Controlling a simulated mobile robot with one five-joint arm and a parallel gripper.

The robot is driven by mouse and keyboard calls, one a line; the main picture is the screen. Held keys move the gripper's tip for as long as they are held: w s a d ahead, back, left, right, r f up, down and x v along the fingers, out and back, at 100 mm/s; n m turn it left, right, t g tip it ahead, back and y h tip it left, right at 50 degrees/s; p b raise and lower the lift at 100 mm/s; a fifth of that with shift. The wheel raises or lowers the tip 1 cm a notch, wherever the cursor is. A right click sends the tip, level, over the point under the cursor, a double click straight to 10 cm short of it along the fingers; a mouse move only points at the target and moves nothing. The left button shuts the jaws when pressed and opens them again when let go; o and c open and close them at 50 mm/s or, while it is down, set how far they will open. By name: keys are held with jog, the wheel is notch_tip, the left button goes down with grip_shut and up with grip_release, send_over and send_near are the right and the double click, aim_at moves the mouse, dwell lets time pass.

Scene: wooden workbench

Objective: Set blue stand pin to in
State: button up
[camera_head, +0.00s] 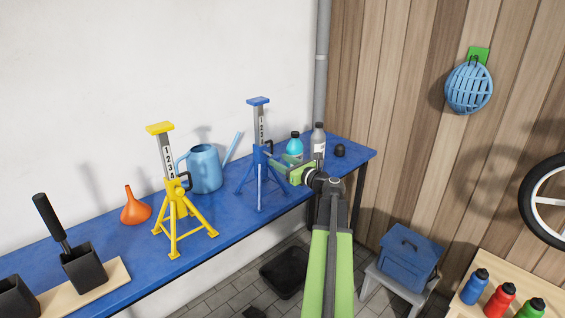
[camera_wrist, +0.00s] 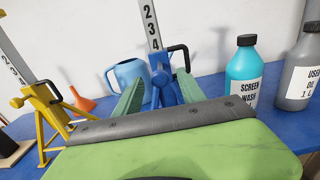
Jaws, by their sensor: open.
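The blue stand (camera_head: 261,153) stands upright on the blue workbench (camera_head: 240,225), with a numbered grey post and a flat blue top. Its pin (camera_wrist: 178,50) has a black bent handle at the right of the blue collar in the wrist view. I cannot tell how deep the pin sits. My gripper (camera_head: 284,164) is close to the stand's right side in the head view. In the wrist view my gripper (camera_wrist: 158,88) has its two green fingers spread, one on each side of the stand's collar (camera_wrist: 161,80). Nothing is held between them.
A yellow stand (camera_head: 168,160), an orange funnel (camera_head: 135,208) and a blue watering can (camera_head: 205,170) are left of the blue stand. A turquoise bottle (camera_wrist: 243,70) and a grey bottle (camera_wrist: 300,75) stand close on its right. A dark round object (camera_head: 340,150) lies near the bench's right end.

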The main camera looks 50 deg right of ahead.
grip_shut()
dwell(1.4)
